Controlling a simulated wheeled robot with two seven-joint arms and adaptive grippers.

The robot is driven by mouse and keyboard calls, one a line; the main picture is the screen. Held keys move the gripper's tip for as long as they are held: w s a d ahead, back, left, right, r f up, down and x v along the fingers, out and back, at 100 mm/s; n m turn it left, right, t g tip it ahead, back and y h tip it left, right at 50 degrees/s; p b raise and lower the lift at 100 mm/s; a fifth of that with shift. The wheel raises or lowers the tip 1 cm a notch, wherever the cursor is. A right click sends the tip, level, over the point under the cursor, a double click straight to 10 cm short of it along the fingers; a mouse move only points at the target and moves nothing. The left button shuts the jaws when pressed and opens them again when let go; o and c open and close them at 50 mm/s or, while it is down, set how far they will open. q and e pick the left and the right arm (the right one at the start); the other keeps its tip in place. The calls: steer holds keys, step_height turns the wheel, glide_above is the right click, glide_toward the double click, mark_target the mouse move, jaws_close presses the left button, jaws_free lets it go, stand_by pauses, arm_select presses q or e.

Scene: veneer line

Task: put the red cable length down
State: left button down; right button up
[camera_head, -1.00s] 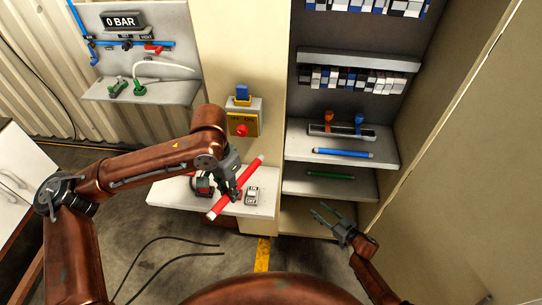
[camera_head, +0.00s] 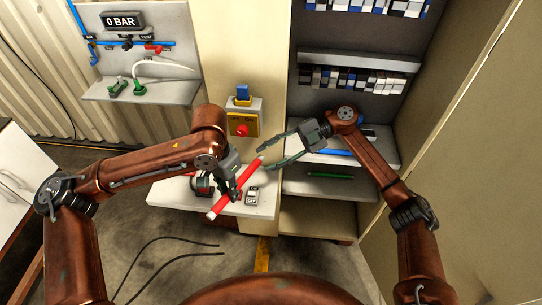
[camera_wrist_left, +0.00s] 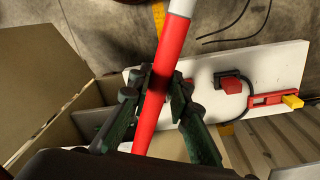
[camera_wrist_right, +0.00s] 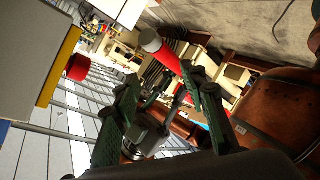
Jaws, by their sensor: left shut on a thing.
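The red cable length (camera_head: 222,204) is a red rod with pale ends, slanting across in front of the low white shelf in the head view. My left gripper (camera_head: 232,192) is shut on its middle; the left wrist view shows the fingers on both sides of the red rod (camera_wrist_left: 174,42). My right gripper (camera_head: 266,160) is open, its two fingers spread near the rod's upper end. In the right wrist view the rod's pale end (camera_wrist_right: 150,40) shows beyond the open fingers (camera_wrist_right: 160,95). I cannot tell whether they touch the rod.
The low white shelf (camera_head: 170,194) carries a small white device (camera_head: 252,195) and a dark and red item. The cabinet at right holds a blue length (camera_head: 337,152), partly behind my right arm, and a green length (camera_head: 330,175). A yellow box with a red button (camera_head: 242,131) is above.

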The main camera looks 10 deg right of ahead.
mark_target(241, 180)
step_height(241, 180, up, 3)
steer(key=s+n+h, duration=0.2)
steer(key=s+h, duration=0.1)
steer(key=shift+g, duration=0.4)
steer(key=x, duration=1.1)
steer(key=shift+a, duration=0.45)
steer(key=shift+w, duration=0.1)
jaws_close()
arm_select(q)
steer(key=c, duration=1.7)
jaws_free()
